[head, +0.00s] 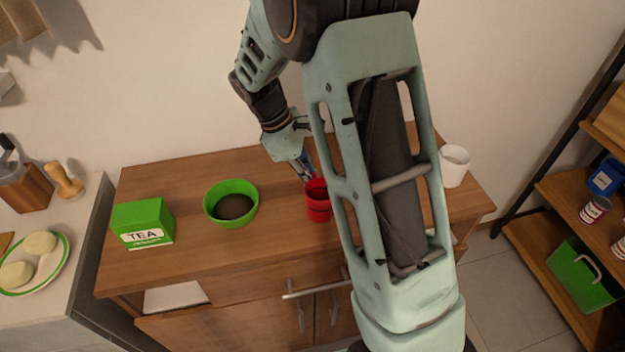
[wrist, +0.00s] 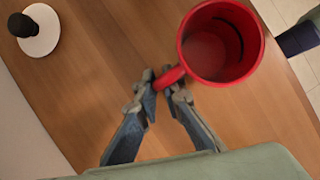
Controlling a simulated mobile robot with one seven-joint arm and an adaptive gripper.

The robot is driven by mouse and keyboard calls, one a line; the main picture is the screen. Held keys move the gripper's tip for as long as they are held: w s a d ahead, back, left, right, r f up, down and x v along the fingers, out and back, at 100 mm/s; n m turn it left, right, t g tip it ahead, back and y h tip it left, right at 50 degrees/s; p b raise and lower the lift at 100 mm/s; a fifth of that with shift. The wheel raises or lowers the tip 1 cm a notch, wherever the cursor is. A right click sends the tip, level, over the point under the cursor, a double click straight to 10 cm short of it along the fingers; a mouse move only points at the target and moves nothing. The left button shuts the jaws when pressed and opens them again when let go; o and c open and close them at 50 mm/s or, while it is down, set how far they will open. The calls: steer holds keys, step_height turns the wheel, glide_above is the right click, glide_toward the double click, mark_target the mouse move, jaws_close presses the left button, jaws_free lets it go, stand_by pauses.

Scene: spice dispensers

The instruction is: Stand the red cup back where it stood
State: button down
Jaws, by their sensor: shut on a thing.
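The red cup (head: 318,205) is upright at the middle of the wooden cabinet top (head: 160,190) in the head view. In the wrist view the red cup (wrist: 242,70) is seen from above, with its handle towards my gripper. My gripper (wrist: 165,88) is shut on the cup's handle, one finger on each side. In the head view my gripper (head: 303,170) is behind the cup, partly hidden. I cannot tell whether the cup's base touches the wood. The inside of the cup looks empty in the wrist view.
A green bowl (head: 232,188) with dark contents and a green tea box (head: 142,223) stand to the left. A white cup (head: 454,166) stands to the right, beyond my arm. A black-topped object on a white disc (wrist: 37,40) shows in the wrist view. Wood around the red cup is clear.

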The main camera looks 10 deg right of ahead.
steer(key=c, duration=2.1)
jaws_free()
steer(key=shift+f, duration=0.15)
steer(key=p+v, duration=0.1)
steer(key=v, duration=1.1)
steer(key=shift+r, duration=0.2)
